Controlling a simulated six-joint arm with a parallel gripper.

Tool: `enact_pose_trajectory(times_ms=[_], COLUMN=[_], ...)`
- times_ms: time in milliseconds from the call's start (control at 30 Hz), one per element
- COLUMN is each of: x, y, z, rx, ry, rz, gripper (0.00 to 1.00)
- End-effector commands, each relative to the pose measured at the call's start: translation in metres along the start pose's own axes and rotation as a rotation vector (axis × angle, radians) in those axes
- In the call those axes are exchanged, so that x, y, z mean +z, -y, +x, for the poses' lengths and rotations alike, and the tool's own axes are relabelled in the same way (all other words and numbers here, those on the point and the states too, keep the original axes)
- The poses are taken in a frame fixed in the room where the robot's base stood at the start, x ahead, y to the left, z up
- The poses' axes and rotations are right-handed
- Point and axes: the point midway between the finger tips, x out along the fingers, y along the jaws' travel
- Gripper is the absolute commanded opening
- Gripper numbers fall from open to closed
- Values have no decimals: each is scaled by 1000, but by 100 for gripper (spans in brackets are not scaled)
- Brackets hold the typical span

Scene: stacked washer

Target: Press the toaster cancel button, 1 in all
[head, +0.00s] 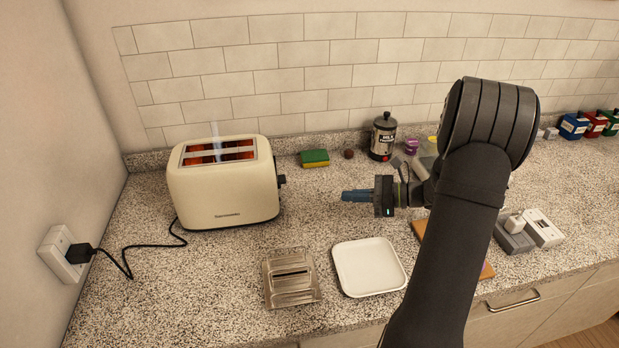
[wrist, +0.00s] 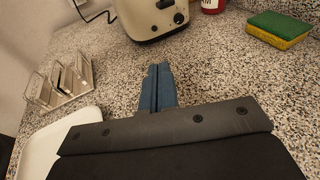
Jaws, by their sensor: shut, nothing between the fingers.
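The cream toaster (head: 224,190) stands at the left of the counter, its two slots glowing orange with a wisp of steam or smoke above. A dark lever or knob (head: 281,181) sticks out on its right end. In the wrist view the toaster (wrist: 150,18) is at the top, with a dark lever and a round knob (wrist: 179,18) on the end facing me; I cannot tell which control is the cancel button. My gripper (head: 345,196) is shut and empty, to the right of the toaster and apart from it, its blue fingers (wrist: 157,70) pointing toward it.
A green and yellow sponge (head: 314,158) and a dark canister (head: 383,137) stand behind my gripper. A slotted clear rack (head: 291,278) and a white plate (head: 369,267) lie in front. The toaster's cord runs to a wall outlet (head: 60,255). The counter between gripper and toaster is clear.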

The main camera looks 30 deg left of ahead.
Motion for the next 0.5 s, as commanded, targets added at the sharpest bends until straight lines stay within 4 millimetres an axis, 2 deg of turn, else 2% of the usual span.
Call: enact_pose_trajectory(times_ms=[200,300,500], x=[-5,-10,-18], y=[16,22,27], z=[42,56,70], rx=[-162,-235,-311], ry=[-60,-107,-179], rz=[-179,-252,-331], gripper=[0,0,0])
